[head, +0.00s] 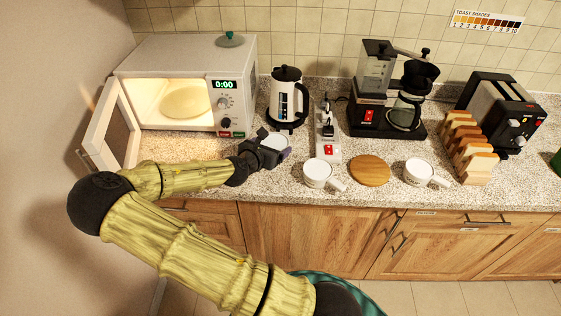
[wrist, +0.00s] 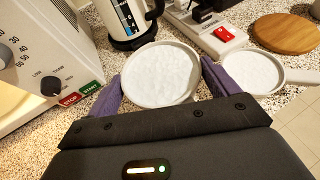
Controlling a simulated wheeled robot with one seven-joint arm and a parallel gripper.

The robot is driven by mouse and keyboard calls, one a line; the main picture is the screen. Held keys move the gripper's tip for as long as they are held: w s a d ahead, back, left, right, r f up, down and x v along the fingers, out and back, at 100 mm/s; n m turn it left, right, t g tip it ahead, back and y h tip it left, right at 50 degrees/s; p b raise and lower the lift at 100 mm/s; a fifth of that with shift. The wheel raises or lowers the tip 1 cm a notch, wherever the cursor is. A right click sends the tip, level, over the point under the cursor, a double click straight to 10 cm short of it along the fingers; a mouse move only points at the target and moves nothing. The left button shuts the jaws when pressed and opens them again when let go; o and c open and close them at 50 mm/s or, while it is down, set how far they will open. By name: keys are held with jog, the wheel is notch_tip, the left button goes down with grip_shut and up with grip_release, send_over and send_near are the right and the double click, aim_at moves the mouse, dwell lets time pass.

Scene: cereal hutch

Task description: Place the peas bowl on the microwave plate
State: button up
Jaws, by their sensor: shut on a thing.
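A round white bowl (wrist: 160,74) with white, slightly rough contents is held between the purple fingers of my gripper (wrist: 163,70); no green peas show in it. In the head view the bowl (head: 276,141) is partly hidden by my gripper (head: 268,150), in front of the microwave's right side. I cannot tell whether the bowl touches the counter. The microwave (head: 232,105) stands at the left with its door (head: 108,125) swung open to the left. Its lit inside holds a round, pale plate (head: 187,103), with nothing visible on it.
A kettle (head: 287,98) stands behind the bowl, and a power strip (head: 327,145) to its right. Two white cups (head: 318,172) (head: 419,170) flank a round wooden board (head: 370,170). A coffee maker (head: 368,110), toast rack (head: 470,150) and toaster (head: 505,105) are farther right.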

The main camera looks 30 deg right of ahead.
jog(key=shift+f, duration=1.5)
jog(key=shift+f+p, duration=0.35)
jog(key=shift+f, duration=1.5)
jog(key=shift+f, duration=0.15)
jog(key=o, duration=1)
jog(key=b+v, duration=0.1)
jog(key=v, duration=1.1)
jog(key=shift+b, duration=0.3)
